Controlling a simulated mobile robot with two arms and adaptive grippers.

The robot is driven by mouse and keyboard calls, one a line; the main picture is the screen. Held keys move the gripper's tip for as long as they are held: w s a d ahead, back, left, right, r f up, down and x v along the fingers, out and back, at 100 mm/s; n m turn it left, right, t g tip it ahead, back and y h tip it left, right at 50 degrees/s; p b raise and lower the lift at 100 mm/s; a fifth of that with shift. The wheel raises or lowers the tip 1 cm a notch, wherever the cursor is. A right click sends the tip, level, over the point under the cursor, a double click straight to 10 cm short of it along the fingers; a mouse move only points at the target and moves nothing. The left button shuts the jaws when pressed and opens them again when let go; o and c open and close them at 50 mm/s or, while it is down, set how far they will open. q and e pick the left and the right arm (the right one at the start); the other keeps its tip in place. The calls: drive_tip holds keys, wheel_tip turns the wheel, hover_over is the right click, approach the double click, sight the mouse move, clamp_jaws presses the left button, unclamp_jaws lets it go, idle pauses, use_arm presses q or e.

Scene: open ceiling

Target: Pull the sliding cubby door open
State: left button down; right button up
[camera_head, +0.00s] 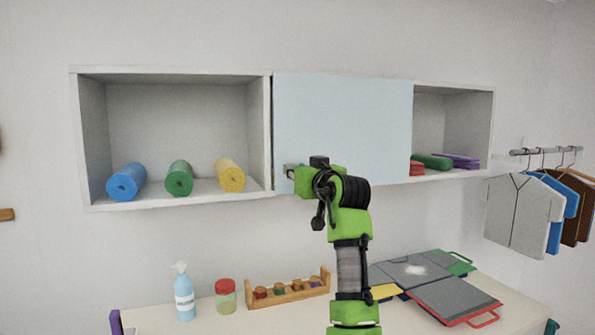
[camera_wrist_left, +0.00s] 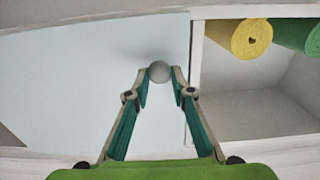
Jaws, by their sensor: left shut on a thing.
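The sliding cubby door (camera_head: 343,120) is a pale blue panel over the middle of the white wall cubby (camera_head: 170,74). It also shows in the left wrist view (camera_wrist_left: 80,75). The left compartment and part of the right one are uncovered. My left gripper (camera_head: 289,172) is at the door's lower left edge. In the left wrist view its two fingers (camera_wrist_left: 160,80) are closed around a round grey knob (camera_wrist_left: 160,70) on the door. In the head view the knob is hidden by the gripper. My right gripper is in neither view.
Blue, green and yellow rolls (camera_head: 231,175) lie in the left compartment. Red, green and purple items (camera_head: 432,161) lie in the right one. Below, a table (camera_head: 240,322) holds a bottle (camera_head: 184,293), a jar (camera_head: 226,297), a wooden rack (camera_head: 290,291) and folders (camera_head: 452,298). Clothes (camera_head: 524,214) hang at right.

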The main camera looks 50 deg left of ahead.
use_arm(q)
drive_tip(key=c, duration=1.8)
unclamp_jaws()
drive_tip(key=shift+a+r, duration=0.15)
drive_tip(key=shift+r, duration=0.05)
drive_tip(key=shift+o, duration=0.2)
drive_tip(key=shift+a+f, duration=0.2)
drive_tip(key=shift+f, duration=0.05)
drive_tip(key=v, duration=1.2)
